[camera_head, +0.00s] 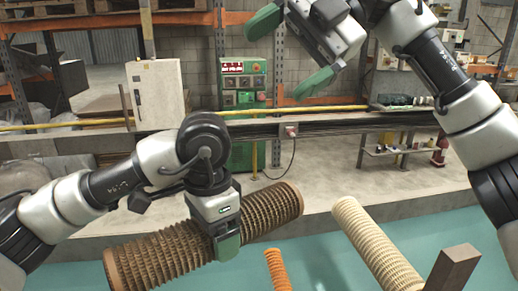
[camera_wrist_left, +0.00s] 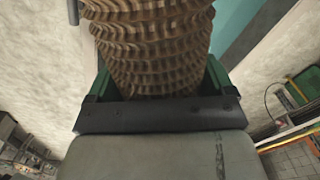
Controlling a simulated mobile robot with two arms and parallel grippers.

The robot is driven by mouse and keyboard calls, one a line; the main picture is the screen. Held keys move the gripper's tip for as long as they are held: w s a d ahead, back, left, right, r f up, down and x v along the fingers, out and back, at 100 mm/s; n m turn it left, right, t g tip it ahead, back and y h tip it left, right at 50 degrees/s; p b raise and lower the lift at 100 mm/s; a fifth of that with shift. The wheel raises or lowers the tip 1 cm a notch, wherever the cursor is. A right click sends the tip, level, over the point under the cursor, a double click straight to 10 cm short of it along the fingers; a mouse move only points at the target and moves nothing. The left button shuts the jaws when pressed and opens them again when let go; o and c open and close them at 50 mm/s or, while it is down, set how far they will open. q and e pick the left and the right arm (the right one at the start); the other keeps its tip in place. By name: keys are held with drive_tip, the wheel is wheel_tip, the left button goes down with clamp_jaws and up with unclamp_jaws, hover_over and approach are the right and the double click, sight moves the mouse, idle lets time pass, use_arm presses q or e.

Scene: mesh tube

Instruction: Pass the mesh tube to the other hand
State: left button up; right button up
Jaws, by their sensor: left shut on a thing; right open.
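The brown ribbed mesh tube (camera_head: 160,256) lies tilted across the lower middle of the head view, its right end higher. My left gripper (camera_head: 227,240) is shut around its middle from above. In the left wrist view the tube (camera_wrist_left: 150,45) fills the space between the green fingers. My right gripper (camera_head: 291,52) is open and empty, high above the tube and to its right, with its green fingers spread apart. Whether the tube touches the surface below is hard to tell.
A cream ribbed tube (camera_head: 372,243), an orange ribbed tube (camera_head: 277,270) and a brown block (camera_head: 453,268) are at the lower right on the teal surface (camera_head: 330,277). Behind are a green control cabinet (camera_head: 243,88), a white box (camera_head: 156,92) and a yellow rail (camera_head: 70,125).

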sight(259, 208)
drive_tip(key=w+a+f+m+t+h, duration=0.1)
drive_tip(key=f+m+h, duration=0.1)
drive_tip(key=f+h, duration=0.1)
drive_tip(key=w+a+f+m+t+h, duration=0.1)
drive_tip(key=f+m+h, duration=0.1)
drive_tip(key=f+h, duration=0.2)
drive_tip(key=w+a+f+m+t+h, duration=0.1)
drive_tip(key=w+f+m+t+h, duration=0.1)
drive_tip(key=f, duration=0.5)
drive_tip(key=shift+a+f+h, duration=0.25)
drive_tip(key=shift+a+h, duration=0.1)
drive_tip(key=shift+h, duration=0.35)
drive_tip(key=shift+w+d+f+h, duration=0.2)
drive_tip(key=shift+f+h, duration=0.05)
drive_tip(key=shift+h, duration=0.05)
drive_tip(key=shift+f, duration=0.25)
wheel_tip(259, 208, down, 12)
drive_tip(key=shift+d+r, duration=0.1)
drive_tip(key=shift+c, duration=0.5)
use_arm(q)
drive_tip(key=shift+s+d, duration=0.1)
use_arm(e)
drive_tip(key=c, duration=0.7)
use_arm(q)
drive_tip(key=o, duration=1)
use_arm(e)
drive_tip(key=shift+r, duration=0.1)
drive_tip(key=shift+c, duration=1.1)
